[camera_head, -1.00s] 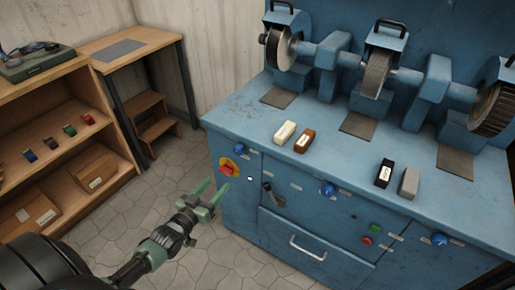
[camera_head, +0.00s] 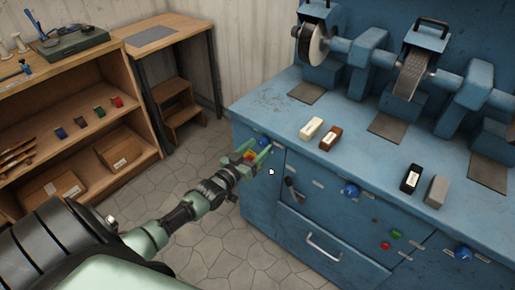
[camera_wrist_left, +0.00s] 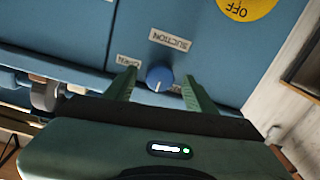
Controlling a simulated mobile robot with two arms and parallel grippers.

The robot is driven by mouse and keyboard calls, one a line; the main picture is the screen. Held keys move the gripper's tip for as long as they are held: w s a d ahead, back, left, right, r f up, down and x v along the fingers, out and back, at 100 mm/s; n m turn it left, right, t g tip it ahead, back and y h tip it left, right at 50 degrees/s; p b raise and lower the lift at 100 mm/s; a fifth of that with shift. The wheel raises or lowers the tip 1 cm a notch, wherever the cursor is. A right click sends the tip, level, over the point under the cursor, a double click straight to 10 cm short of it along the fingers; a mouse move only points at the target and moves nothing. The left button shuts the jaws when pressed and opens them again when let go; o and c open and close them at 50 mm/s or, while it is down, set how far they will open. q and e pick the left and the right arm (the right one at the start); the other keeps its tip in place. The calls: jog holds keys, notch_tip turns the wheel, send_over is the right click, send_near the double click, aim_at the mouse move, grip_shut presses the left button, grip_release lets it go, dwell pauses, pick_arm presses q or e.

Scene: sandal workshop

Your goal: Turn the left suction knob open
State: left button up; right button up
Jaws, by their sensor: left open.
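The left suction knob (camera_wrist_left: 160,78) is a round blue knob with a white mark pointing down in the left wrist view. A "SUCTION" label (camera_wrist_left: 170,40) is above it and an "OPEN" label (camera_wrist_left: 129,62) to its left; a label at its right is mostly behind a finger. My left gripper (camera_wrist_left: 160,76) is open, its green fingers on either side of the knob with gaps. In the head view, my left gripper (camera_head: 257,152) is at the cabinet's left front, partly hiding the knob (camera_head: 263,141). My right gripper is not in view.
A yellow disc marked OFF (camera_wrist_left: 245,5) is close by. The blue bench (camera_head: 275,108) carries grinding wheels and small blocks. Other blue knobs (camera_head: 350,191) and a drawer handle (camera_head: 323,246) are on its front. A wooden shelf (camera_head: 85,92) stands left, with clear floor between.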

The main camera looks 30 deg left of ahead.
pick_arm(q)
jog(key=c, duration=0.5)
grip_shut()
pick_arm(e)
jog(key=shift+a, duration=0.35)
